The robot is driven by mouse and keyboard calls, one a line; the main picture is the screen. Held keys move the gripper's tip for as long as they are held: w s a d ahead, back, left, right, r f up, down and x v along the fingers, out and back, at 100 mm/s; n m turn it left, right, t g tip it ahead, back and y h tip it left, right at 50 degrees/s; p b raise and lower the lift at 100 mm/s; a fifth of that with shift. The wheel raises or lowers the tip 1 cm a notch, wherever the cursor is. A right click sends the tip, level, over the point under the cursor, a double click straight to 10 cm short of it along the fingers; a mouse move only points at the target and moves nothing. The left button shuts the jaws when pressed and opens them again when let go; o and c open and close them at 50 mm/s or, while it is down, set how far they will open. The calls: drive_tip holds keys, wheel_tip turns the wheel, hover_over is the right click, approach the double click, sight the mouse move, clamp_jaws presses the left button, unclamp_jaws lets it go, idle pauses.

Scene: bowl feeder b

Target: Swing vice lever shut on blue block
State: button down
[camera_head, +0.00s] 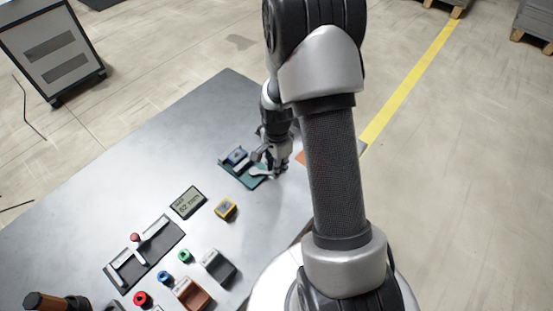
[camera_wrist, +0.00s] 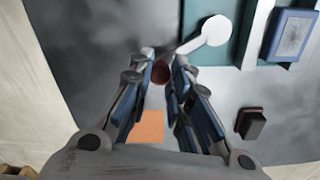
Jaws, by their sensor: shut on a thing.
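The vice's teal base (camera_head: 236,174) lies on the grey table and also shows in the wrist view (camera_wrist: 210,55). The blue block (camera_head: 236,156) sits on it and shows at the wrist view's upper right (camera_wrist: 291,35). The vice's white lever (camera_head: 260,171) has a round pivot end (camera_wrist: 216,29) in the wrist view, and its arm runs down-left to a dark red knob (camera_wrist: 160,72). My gripper (camera_head: 277,166) is at the lever's free end, its fingers (camera_wrist: 162,70) shut on the knob. Contact between vice jaw and block cannot be made out.
A small dark block with a reddish top (camera_wrist: 251,123) stands beside my gripper, near an orange patch (camera_wrist: 150,127). A display (camera_head: 188,202), a yellow-and-dark block (camera_head: 226,209) and a rail fixture (camera_head: 145,254) stand nearer. The table's left part is clear.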

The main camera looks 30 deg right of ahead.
drive_tip(key=shift+s+a+m, duration=0.7)
drive_tip(key=shift+m, duration=0.6)
drive_tip(key=c, duration=1.5)
unclamp_jaws()
drive_tip(key=shift+o, duration=0.3)
drive_tip(key=shift+w+r, duration=0.1)
drive_tip(key=shift+r, duration=0.25)
wheel_tip(320, 180, up, 11)
drive_tip(key=shift+r, duration=0.15)
